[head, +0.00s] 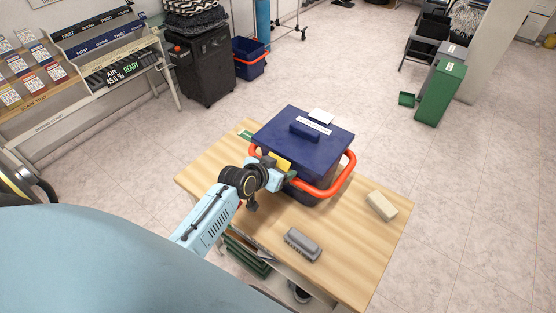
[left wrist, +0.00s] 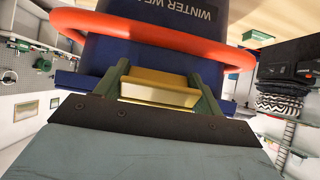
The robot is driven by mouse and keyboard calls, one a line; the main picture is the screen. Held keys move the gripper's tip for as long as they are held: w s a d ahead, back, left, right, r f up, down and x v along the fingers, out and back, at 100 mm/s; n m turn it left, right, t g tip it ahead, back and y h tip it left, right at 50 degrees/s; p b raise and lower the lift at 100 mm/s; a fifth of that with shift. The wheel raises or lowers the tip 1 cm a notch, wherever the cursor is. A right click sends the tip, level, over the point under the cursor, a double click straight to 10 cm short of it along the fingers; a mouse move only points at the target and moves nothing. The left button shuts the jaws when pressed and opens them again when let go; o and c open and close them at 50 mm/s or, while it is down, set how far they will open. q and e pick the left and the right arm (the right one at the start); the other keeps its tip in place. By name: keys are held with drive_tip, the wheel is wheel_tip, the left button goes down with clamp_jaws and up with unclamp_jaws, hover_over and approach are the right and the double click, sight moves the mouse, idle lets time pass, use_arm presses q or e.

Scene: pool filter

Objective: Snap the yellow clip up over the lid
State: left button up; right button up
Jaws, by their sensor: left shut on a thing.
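The dark blue box (head: 312,190) stands on the wooden table with its blue lid (head: 325,142) on top. The yellow clip (head: 283,162) is at the near side of the box, by the lid's lower edge. In the left wrist view the yellow clip (left wrist: 160,90) lies between the green fingers of my left gripper (left wrist: 163,80). My left gripper (head: 280,175) is shut on the clip in the head view. Whether the clip is hooked over the lid rim cannot be told. My right gripper is not in view.
An orange handle (head: 335,187) loops around the near and right sides of the box, close to my left gripper. A grey brush (head: 302,244) and a beige block (head: 382,205) lie on the wooden table (head: 350,250). The table's right part is mostly clear.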

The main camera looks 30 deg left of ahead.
use_arm(q)
drive_tip(key=shift+w+r+g+p, duration=0.3)
drive_tip(key=shift+r+g, duration=0.1)
drive_tip(key=shift+g, duration=0.6)
drive_tip(key=g, duration=0.5)
drive_tip(key=shift+w+r+g+y, duration=0.3)
drive_tip(key=shift+w+y, duration=0.1)
drive_tip(key=o, duration=1)
drive_tip(key=v, duration=1.3)
drive_tip(key=shift+w+r, duration=0.1)
drive_tip(key=shift+r, duration=0.1)
